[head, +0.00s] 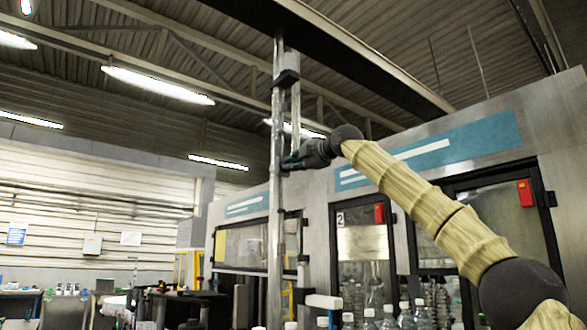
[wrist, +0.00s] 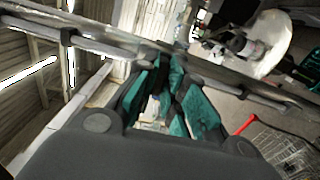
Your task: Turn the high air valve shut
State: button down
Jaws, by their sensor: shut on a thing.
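A pale vertical air pipe (head: 275,220) runs from the roof beam down past the machine front. My gripper (head: 288,163) is raised high against this pipe, coming from the right with its fingers pointing left. In the wrist view the teal-padded fingers (wrist: 174,72) reach the pipe (wrist: 100,45), which crosses the picture diagonally. The fingers are closed around a small dark part at the pipe, which I take to be the high air valve's handle. Most of the valve is hidden by the fingers, so its handle angle cannot be read.
A dark fitting (head: 286,79) sits on the pipe above my gripper. The labelling machine (head: 440,150), with glazed doors, stands behind and right. Several bottles (head: 388,318) stand low in front of it. A cluttered bench (head: 50,305) is at lower left. Air left of the pipe is clear.

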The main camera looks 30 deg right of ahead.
jog(key=shift+d+m, duration=0.15)
jog(key=shift+m, duration=0.25)
jog(key=c, duration=1.6)
grip_release()
jog(key=shift+o, duration=0.5)
jog(key=shift+s+d, duration=0.1)
jog(key=shift+d, duration=0.05)
jog(key=s+d, duration=0.1)
jog(key=s, duration=1.1)
jog(key=shift+f, duration=0.15)
